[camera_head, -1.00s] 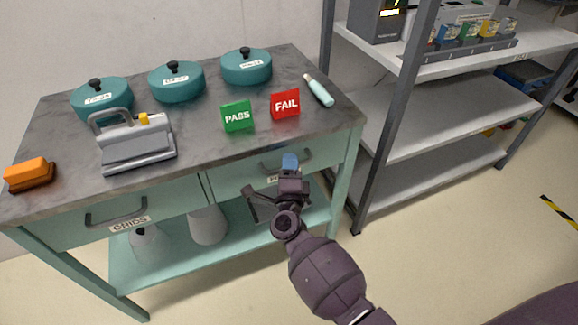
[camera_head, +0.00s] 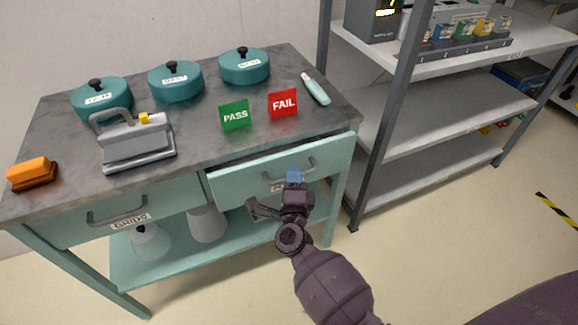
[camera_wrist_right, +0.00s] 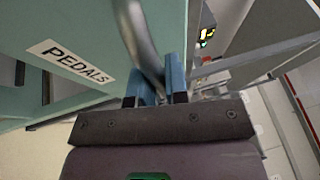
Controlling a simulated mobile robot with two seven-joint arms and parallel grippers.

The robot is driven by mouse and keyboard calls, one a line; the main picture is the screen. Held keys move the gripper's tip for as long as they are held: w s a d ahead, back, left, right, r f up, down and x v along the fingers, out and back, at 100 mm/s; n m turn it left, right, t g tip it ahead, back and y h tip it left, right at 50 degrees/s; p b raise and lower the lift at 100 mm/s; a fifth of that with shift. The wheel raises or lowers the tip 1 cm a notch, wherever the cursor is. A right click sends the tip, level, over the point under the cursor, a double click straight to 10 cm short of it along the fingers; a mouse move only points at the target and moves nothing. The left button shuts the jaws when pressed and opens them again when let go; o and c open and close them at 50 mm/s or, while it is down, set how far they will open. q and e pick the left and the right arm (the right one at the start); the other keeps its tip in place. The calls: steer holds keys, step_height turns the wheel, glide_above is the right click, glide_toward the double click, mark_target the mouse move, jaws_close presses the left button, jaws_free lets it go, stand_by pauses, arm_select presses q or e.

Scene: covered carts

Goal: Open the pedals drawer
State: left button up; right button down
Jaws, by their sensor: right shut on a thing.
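The pedals drawer (camera_head: 235,181) is the right drawer of the green cart and stands slightly out from the front. Its PEDALS label (camera_wrist_right: 70,62) shows in the right wrist view and is mostly hidden in the head view. My right gripper (camera_head: 294,175) is at the drawer's grey handle (camera_head: 312,164). In the right wrist view its blue fingertips (camera_wrist_right: 160,82) are shut on the handle bar (camera_wrist_right: 138,35). My left gripper is in neither view.
The GRIDS drawer (camera_head: 70,232) on the left is closed. The cart top (camera_head: 215,150) holds teal pots, a grey device, an orange brush and PASS and FAIL signs. A metal shelf (camera_head: 440,125) stands close on the right. Floor in front is clear.

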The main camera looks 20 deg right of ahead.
arm_select(q)
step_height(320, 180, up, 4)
steer(key=p, duration=0.3)
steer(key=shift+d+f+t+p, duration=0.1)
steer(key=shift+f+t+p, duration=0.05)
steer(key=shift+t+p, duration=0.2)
arm_select(e)
steer(key=s, duration=3)
steer(key=shift+d, duration=0.45)
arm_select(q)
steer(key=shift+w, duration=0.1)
arm_select(e)
steer(key=shift+w, duration=0.1)
steer(key=c, duration=1.2)
jaws_free()
steer(key=shift+o, duration=0.4)
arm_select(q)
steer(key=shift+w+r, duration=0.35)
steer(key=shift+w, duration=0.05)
